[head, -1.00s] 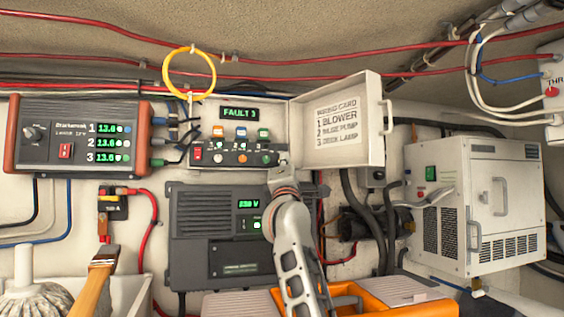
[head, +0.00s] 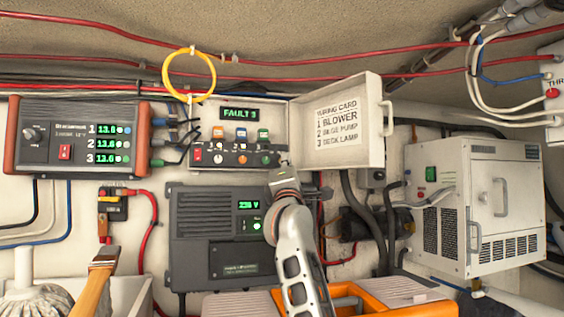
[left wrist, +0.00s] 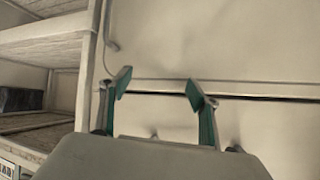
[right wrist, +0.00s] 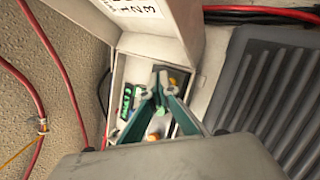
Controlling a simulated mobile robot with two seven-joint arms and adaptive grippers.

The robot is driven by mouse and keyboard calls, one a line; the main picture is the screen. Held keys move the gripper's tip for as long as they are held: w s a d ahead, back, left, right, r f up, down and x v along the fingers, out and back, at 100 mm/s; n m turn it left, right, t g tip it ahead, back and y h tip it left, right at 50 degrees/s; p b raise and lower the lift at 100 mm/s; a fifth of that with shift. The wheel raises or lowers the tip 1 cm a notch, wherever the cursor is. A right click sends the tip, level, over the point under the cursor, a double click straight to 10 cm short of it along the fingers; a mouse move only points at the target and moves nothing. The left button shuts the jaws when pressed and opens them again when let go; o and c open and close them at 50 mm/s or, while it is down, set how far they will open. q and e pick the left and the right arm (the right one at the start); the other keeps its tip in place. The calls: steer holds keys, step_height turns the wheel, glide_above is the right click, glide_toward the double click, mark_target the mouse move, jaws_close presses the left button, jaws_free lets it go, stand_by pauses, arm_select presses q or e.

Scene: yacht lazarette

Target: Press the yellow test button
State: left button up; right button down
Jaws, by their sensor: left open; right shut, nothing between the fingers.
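The control panel (head: 190,135) is an open white box on the wall with a lit "FAULT 3" display (head: 239,114). Its lower face has a red switch (head: 197,154) and a row of small round buttons; a yellowish-orange one (head: 242,159) is near the middle, though its colour is hard to be sure of. My right gripper (head: 284,166) is at the panel's lower right corner. In the right wrist view its shut, empty fingers (right wrist: 162,88) are over the panel face and hide part of it. My left gripper (left wrist: 155,82) is open and empty, facing a pale wall.
The panel's lid (head: 345,145) stands open to the right, with a wiring card. A dark grey unit (head: 190,235) is below, a battery charger (head: 78,136) to the left, and a white cabinet (head: 480,205) to the right. A yellow cable loop (head: 165,80) hangs above.

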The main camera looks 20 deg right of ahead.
steer(key=shift+s, duration=2.55)
steer(key=shift+d, duration=0.1)
